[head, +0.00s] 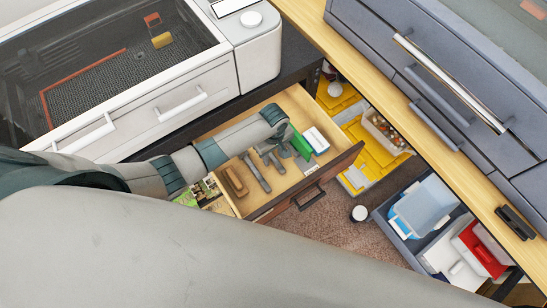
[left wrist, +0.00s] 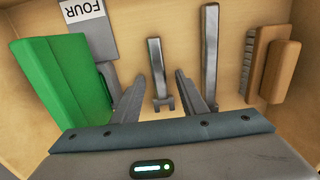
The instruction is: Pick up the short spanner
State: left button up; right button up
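The short spanner (left wrist: 155,62) is a grey metal tool lying on the floor of an open wooden drawer (head: 285,186). My left gripper (left wrist: 159,84) reaches into the drawer, open, with its fingers apart. In the left wrist view the spanner's forked end shows between the two fingers, with a gap on each side. A longer grey spanner (left wrist: 210,50) lies to the right of it. In the head view my left gripper (head: 268,153) partly covers the tools, and the longer spanner (head: 257,173) shows beside it. My right gripper is not in view.
A green box (left wrist: 62,82) and a card marked FOUR (left wrist: 85,14) lie left of the fingers. A wooden brush (left wrist: 265,65) lies at the right. Around the drawer are a white machine (head: 170,100), yellow trays (head: 372,150) and a grey open drawer (head: 395,238).

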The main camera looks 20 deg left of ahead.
aim_at(273, 158)
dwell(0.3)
pick_arm(q)
grip_shut()
jog(key=shift+r, duration=0.1)
notch_tip(273, 158, up, 10)
jog(key=b, duration=0.1)
jog(key=shift+b, duration=0.3)
dwell(0.3)
dwell(0.4)
